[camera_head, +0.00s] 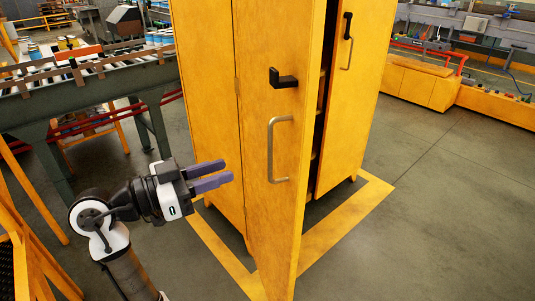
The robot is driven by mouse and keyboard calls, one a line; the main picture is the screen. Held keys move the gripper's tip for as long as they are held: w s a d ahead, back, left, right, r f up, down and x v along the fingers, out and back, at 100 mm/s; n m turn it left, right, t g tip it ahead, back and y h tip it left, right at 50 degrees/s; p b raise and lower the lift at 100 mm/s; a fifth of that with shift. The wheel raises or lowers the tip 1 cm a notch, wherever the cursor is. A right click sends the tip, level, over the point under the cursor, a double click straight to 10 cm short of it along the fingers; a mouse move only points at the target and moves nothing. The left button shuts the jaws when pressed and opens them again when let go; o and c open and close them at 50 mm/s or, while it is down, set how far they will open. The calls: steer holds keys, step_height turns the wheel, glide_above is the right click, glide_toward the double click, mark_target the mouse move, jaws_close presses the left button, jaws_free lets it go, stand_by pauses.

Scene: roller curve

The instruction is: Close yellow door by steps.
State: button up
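A tall yellow cabinet (205,95) stands in the middle of the view. Its near yellow door (265,215) is swung outward, and a dark gap with shelf edges shows behind its right edge. The door has a silver bar handle (272,150) and a black latch (284,79) above it. A second yellow door (345,120) to the right has its own silver handle and looks closed. My gripper (228,173) is to the left of the open door, with its two purple-grey fingers pointing right. The fingers are apart with nothing between them. I cannot tell how near they are to the door.
A roller conveyor (85,72) on green legs stands at the left, with cans behind it. Yellow steps or railing (30,265) are at the lower left. A yellow floor line (340,225) runs around the cabinet. The grey floor (440,220) at the right is clear.

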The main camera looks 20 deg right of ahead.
steer(key=p, duration=0.3)
glide_above(271, 177)
steer(key=shift+w+d, duration=0.1)
steer(key=shift+w, duration=0.15)
jaws_close()
